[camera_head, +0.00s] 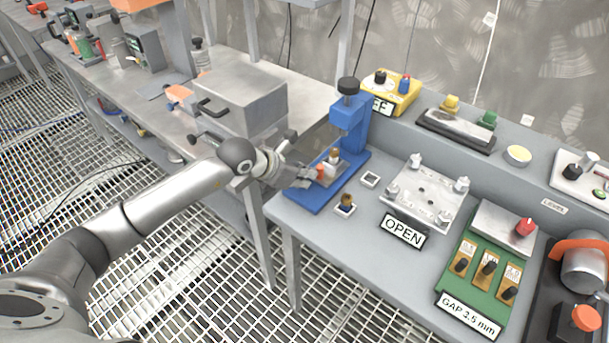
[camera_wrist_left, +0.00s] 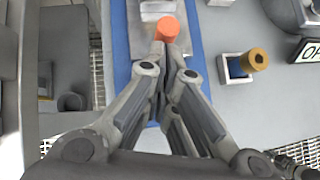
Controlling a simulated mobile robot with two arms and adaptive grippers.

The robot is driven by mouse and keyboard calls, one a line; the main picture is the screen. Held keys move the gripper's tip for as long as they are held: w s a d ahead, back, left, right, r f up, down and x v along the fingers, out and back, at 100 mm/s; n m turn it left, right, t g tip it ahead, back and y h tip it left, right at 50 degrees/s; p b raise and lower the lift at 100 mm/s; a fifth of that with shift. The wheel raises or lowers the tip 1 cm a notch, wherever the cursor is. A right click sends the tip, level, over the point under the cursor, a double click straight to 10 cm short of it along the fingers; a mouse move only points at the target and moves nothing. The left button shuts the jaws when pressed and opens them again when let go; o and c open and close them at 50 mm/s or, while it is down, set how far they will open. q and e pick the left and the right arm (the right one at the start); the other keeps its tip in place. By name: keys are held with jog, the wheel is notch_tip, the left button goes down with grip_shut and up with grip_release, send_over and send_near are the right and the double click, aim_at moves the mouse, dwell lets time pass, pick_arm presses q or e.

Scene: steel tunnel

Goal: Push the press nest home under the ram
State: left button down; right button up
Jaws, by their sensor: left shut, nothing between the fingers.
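The blue arbor press (camera_head: 348,118) stands at the left end of the grey bench, with a black knob on top and a blue base plate (camera_head: 308,197). The press nest (camera_head: 331,165) is a small pale metal piece on the base plate, with an orange-red knob (camera_head: 320,172) on its near side. The knob also shows in the left wrist view (camera_wrist_left: 168,28), with the pale nest (camera_wrist_left: 157,8) beyond it. My left gripper (camera_head: 309,176) is shut and empty over the base plate, its fingertips (camera_wrist_left: 165,48) right at the knob; contact is unclear. My right gripper is out of view.
Two small square holders (camera_head: 345,205) (camera_head: 370,180) sit right of the press; the nearer has a brass piece. Further right are a metal plate with posts (camera_head: 425,195), an OPEN sign (camera_head: 403,231) and a green gauge board (camera_head: 478,270). A grey box (camera_head: 240,98) stands on the left table.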

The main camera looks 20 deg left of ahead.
aim_at(329, 164)
pick_arm(q)
jog(key=shift+w+d+f+b, duration=0.1)
jog(key=shift+w+b, duration=0.15)
jog(key=shift+b, duration=0.05)
jog(key=shift+w+d+b, duration=0.2)
jog(key=shift+w+b, duration=0.15)
jog(key=shift+w, duration=0.2)
jog(key=shift+w+d+b, duration=0.15)
jog(key=shift+w+b, duration=0.15)
jog(key=shift+w, duration=0.2)
jog(key=shift+w+d, duration=0.2)
jog(key=shift+w, duration=0.25)
jog(key=shift+s, duration=0.1)
jog(key=shift+a, duration=0.1)
